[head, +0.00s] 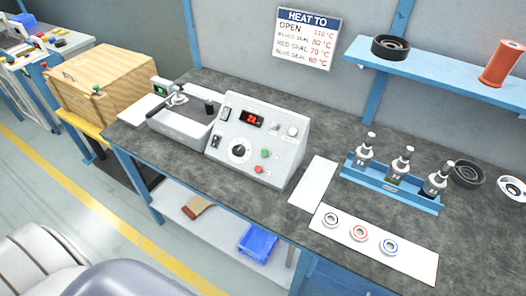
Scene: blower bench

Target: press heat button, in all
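The control box (285,160) stands on the bench with a sloped light-grey front panel. Its red-lit display (251,118) shows digits too small to read surely. A black dial (239,150) with a white scale sits below the display. A green button (264,153) is at the lower right of the panel, with a red button (258,170) below it. I cannot read the small labels, so which button is for heat is unclear. Neither of my grippers is in view.
A sign headed "HEAT TO" (307,38) lists temperatures. A grey heater unit (180,125) stands left of the box. On the right are a blue rack (390,190) with three tools and a white sheet (420,265) with three rings. A blue shelf (440,68) hangs above.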

